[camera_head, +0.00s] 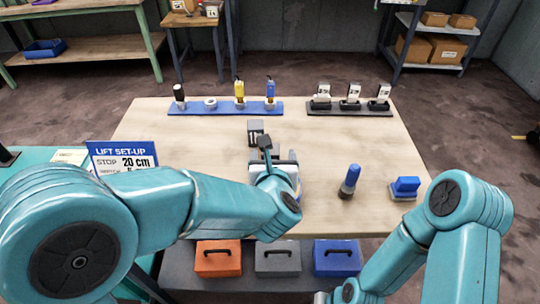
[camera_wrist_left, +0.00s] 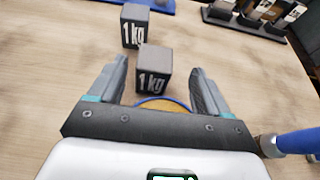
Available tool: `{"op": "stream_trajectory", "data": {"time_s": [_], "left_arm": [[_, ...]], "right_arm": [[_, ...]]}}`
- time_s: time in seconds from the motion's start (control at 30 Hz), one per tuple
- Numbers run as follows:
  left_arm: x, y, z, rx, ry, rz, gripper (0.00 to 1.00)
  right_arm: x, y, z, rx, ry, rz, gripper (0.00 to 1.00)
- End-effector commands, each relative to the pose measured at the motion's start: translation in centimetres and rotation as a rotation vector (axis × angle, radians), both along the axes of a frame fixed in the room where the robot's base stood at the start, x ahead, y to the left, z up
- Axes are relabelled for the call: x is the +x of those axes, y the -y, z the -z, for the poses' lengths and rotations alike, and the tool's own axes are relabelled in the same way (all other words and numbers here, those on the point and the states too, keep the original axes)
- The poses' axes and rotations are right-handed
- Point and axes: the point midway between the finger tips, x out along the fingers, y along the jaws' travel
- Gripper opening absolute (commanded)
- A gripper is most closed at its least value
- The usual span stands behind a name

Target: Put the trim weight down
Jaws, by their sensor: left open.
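Two dark grey cubes marked "1 kg" show in the left wrist view; I cannot tell which is the trim weight. The nearer cube (camera_wrist_left: 153,72) lies in the gap between the fingers of my left gripper (camera_wrist_left: 158,66), which is open, with a gap at each side. The farther cube (camera_wrist_left: 136,25) stands just beyond it, and shows in the head view (camera_head: 255,127). In the head view my left gripper (camera_head: 270,150) is over the table middle, partly hidden by its arm. A round blue-rimmed thing (camera_wrist_left: 163,102) shows partly below the palm. My right gripper is out of view.
The wooden table (camera_head: 200,135) has a blue rack (camera_head: 190,108) with tools and a dark rack (camera_head: 350,111) at the back. A blue-handled tool (camera_head: 350,180) and a blue-topped block (camera_head: 405,188) stand at right. Orange, grey and blue boxes (camera_head: 218,258) are in front.

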Motion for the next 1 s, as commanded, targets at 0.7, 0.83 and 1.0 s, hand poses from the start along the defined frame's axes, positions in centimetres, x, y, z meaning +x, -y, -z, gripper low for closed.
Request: {"op": "stream_trajectory", "data": {"time_s": [0.7, 0.83, 1.0], "left_arm": [[4.5, -0.7, 1.8, -0.001, -0.001, -0.001, 0.35], [4.5, -0.7, 1.8, -0.001, -0.001, -0.001, 0.0], [4.6, -0.7, 1.4, -0.001, 0.006, -0.002, 0.0]], "right_arm": [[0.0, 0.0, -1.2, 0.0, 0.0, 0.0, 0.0], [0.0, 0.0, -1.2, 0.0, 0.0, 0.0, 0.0], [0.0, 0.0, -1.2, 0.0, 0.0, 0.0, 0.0]]}}
